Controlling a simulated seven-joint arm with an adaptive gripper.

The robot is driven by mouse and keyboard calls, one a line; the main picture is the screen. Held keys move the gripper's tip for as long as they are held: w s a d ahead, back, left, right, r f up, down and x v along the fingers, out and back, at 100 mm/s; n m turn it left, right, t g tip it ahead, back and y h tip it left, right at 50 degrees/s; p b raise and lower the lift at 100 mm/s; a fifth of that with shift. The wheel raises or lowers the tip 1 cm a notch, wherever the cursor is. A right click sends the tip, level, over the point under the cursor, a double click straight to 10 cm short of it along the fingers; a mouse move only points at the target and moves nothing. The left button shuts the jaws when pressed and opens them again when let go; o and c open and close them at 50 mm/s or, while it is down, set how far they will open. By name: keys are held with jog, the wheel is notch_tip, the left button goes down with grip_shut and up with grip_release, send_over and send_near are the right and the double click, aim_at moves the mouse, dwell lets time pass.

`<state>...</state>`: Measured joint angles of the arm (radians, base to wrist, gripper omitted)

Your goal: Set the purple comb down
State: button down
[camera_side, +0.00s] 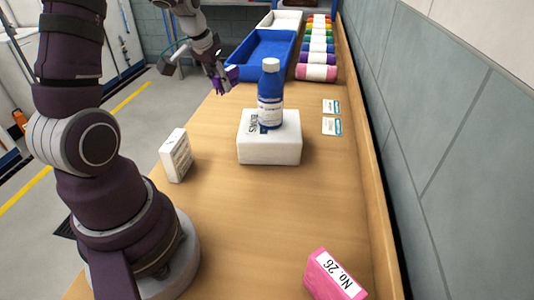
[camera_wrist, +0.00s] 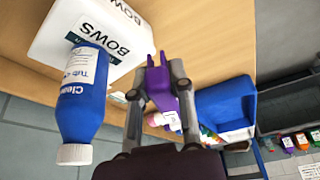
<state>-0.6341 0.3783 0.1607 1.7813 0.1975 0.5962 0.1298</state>
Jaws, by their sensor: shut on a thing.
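My gripper (camera_side: 222,82) is shut on the purple comb (camera_side: 232,74), near the table's left edge and in front of the blue tray. The wrist view also shows my gripper (camera_wrist: 155,82) with the purple comb (camera_wrist: 160,96) between its fingers. The comb is partly hidden by the fingers. A light label shows on or beside its lower part. I cannot tell whether the comb touches the table.
A blue bottle (camera_side: 270,100) stands on a white box (camera_side: 269,150), right of my gripper. A blue tray (camera_side: 247,77), rolled towels (camera_side: 316,73), two cards (camera_side: 331,127), a small white box (camera_side: 176,155) and a pink pack (camera_side: 333,276) are around. The wooden table (camera_side: 250,220) is clear in front.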

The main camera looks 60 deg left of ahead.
jog(key=s+d+r+m, duration=0.2)
jog(key=d+r, duration=0.1)
jog(key=d, duration=0.8)
jog(key=m+h, duration=0.5)
jog(key=m, duration=0.7)
send_over(320, 213)
jog(key=a, duration=0.1)
notch_tip(320, 213, down, 8)
jog(key=shift+m+g, duration=0.4)
jog(key=f, duration=0.5)
jog(key=s+f, duration=0.1)
jog(key=f, duration=0.2)
jog(key=shift+f, duration=0.15)
jog(key=shift+f, duration=0.1)
jog(key=c, duration=1.4)
grip_release()
jog(key=shift+c, duration=0.2)
jog(key=o, duration=0.4)
jog(key=shift+o, duration=0.2)
